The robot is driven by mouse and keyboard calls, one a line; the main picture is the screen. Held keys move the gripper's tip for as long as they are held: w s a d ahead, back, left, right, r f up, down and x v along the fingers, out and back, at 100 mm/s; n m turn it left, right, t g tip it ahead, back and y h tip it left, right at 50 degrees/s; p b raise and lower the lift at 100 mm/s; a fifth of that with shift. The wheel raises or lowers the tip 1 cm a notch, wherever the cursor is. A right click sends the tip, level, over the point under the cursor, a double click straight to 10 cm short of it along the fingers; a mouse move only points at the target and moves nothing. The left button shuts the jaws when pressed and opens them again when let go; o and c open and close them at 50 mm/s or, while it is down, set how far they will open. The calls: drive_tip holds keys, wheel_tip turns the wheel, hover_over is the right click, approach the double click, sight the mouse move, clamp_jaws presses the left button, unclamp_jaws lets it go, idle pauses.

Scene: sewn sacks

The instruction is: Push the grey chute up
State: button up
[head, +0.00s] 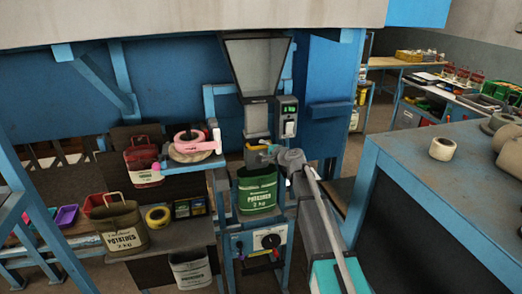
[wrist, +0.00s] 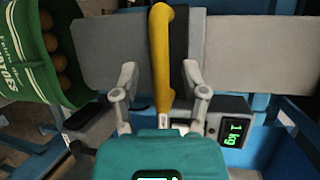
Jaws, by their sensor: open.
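The grey chute (head: 257,119) hangs under a wide hopper (head: 256,66) in the head view, with a yellow handle (head: 256,144) at its lower end. In the wrist view the grey chute (wrist: 245,52) fills the upper middle, and the yellow handle (wrist: 161,55) runs across it. My gripper (head: 268,150) is at the handle in the head view. In the wrist view my gripper (wrist: 159,75) is open, one finger on each side of the handle; I cannot tell whether either touches it. A green sack (head: 258,192) hangs open below the chute. Several potatoes (wrist: 57,50) show inside it.
A lit display (wrist: 235,132) beside the chute reads 1 kg. A blue-framed table (head: 440,190) stands close on the right. A control panel (head: 262,243) is below the sack.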

drive_tip(key=shift+x, duration=0.75)
clamp_jaws()
